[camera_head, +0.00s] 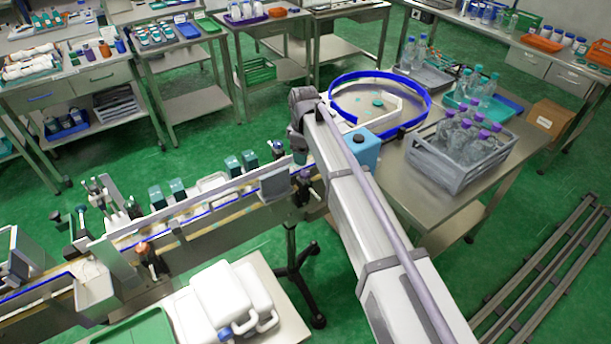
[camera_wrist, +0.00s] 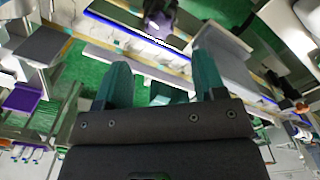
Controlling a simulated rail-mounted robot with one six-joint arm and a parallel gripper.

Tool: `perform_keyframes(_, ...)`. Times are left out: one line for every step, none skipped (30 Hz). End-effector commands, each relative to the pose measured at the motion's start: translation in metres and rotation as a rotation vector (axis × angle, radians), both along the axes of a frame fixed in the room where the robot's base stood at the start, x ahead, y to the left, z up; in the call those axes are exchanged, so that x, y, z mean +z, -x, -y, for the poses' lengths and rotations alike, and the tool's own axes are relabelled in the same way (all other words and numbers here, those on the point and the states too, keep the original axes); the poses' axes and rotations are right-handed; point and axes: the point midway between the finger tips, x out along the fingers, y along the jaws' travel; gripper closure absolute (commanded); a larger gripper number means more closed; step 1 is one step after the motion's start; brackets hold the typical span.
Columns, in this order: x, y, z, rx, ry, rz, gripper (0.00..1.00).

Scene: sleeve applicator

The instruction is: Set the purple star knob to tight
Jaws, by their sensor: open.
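A purple-grey knob-like part (camera_wrist: 160,18) shows at the top edge of the wrist view, beside the blue-edged conveyor rail; it is partly cut off, so its star shape and setting cannot be read. My gripper (camera_wrist: 162,62) has two teal fingers spread wide apart with no object held between them. The knob lies beyond the fingertips in the picture, apart from them. In the head view my arm reaches over the conveyor line (camera_head: 225,205), and the fingers cannot be made out there. I cannot pick out a purple knob on the machine in that view.
An orange-topped knob (camera_head: 143,248) sits on the conveyor's near side. Several teal cartons stand along the line. White jugs (camera_head: 235,295) lie in front. A blue-rimmed round table (camera_head: 425,92) and a grey crate of purple-capped bottles (camera_head: 440,165) stand right of my arm.

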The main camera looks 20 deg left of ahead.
Motion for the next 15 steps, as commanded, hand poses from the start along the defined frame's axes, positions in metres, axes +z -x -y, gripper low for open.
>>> perform_keyframes(-0.023,0.0,0.0,0.0,0.0,0.0,0.36)
perform_keyframes(-0.031,0.0,0.0,0.0,0.0,0.0,0.36)
perform_keyframes(-0.041,0.0,0.0,-0.001,0.0,0.0,0.36)
perform_keyframes(-0.048,0.0,0.0,-0.001,0.0,0.0,0.36)
perform_keyframes(-0.055,0.0,0.0,-0.001,0.0,0.0,0.36)
perform_keyframes(-0.064,0.0,0.0,-0.001,0.0,0.0,0.36)
perform_keyframes(-0.069,0.0,0.0,-0.001,0.0,0.0,0.36)
perform_keyframes(-0.074,0.0,0.0,-0.001,0.0,0.0,0.36)
perform_keyframes(-0.079,0.0,0.0,-0.001,0.0,0.0,0.36)
perform_keyframes(-0.081,0.0,0.0,-0.001,0.0,0.0,0.36)
perform_keyframes(-0.082,0.0,0.0,-0.001,0.0,0.0,0.36)
perform_keyframes(-0.083,0.0,0.0,-0.001,0.0,0.0,0.36)
perform_keyframes(-0.083,0.0,0.0,-0.002,0.0,0.0,0.36)
perform_keyframes(-0.083,0.0,0.0,-0.002,0.0,0.0,0.36)
perform_keyframes(-0.082,0.0,0.0,-0.002,0.0,0.0,0.36)
